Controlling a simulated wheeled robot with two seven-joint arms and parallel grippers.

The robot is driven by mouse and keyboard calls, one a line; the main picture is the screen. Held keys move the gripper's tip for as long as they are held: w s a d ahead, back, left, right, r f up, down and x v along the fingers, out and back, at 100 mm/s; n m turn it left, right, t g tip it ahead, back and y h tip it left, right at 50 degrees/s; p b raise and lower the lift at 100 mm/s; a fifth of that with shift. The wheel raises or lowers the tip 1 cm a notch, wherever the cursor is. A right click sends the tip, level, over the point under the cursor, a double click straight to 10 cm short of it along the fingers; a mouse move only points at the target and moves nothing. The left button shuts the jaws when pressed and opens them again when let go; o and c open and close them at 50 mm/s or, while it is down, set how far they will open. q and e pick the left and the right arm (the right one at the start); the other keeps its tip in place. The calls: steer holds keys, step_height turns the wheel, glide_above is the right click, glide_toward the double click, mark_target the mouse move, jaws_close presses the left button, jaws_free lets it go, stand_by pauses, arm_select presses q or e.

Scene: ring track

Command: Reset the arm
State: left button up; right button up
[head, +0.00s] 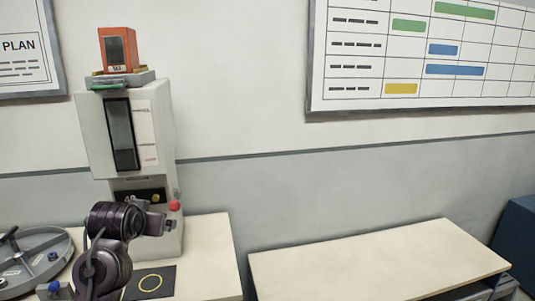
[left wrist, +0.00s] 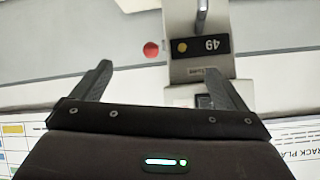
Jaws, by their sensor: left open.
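My left arm (head: 105,255) is dark and bent, and stands in front of the grey machine in the head view. My left gripper (head: 160,218) is near the machine's lower front, by its red button. In the left wrist view the two black fingers of the left gripper (left wrist: 157,72) are spread apart, with nothing between them. That view is upside down and shows the red button (left wrist: 151,50) and the black number plate (left wrist: 203,45) beyond the fingers. My right gripper is not in view.
The grey machine (head: 163,125) carries an orange box (head: 118,50) on top. A black mat with a yellow ring (head: 150,282) lies on the left table (head: 213,255). A round grey tray (head: 62,248) is at far left. The right table (head: 370,262) has a clear top.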

arm_select(q)
steer(key=s+d+f+m+g+h, duration=0.1)
steer(key=s+d+f+g, duration=0.15)
steer(key=s+f, duration=0.6)
steer(key=s+d+f+g, duration=0.1)
steer(key=s+d+f, duration=0.2)
steer(key=s+f, duration=0.55)
steer(key=s+d+f+g+h, duration=0.15)
steer(key=s+f, duration=0.25)
steer(key=s, duration=0.4)
steer(key=s+d+f+g, duration=0.2)
steer(key=s+f+g, duration=0.15)
steer(key=s, duration=0.45)
step_height(320, 180, down, 33)
steer(key=s+b, duration=0.2)
steer(key=s+a+f+b, duration=0.1)
steer(key=s+a+f, duration=0.1)
steer(key=s+f, duration=0.7)
steer(key=s+a+f+m+g, duration=0.1)
steer(key=s+a+f, duration=0.1)
steer(key=s+f, duration=0.7)
steer(key=shift+s+f+b, duration=0.25)
steer(key=shift+s+b, duration=0.1)
steer(key=shift+s, duration=0.25)
steer(key=shift+g+y, duration=0.25)
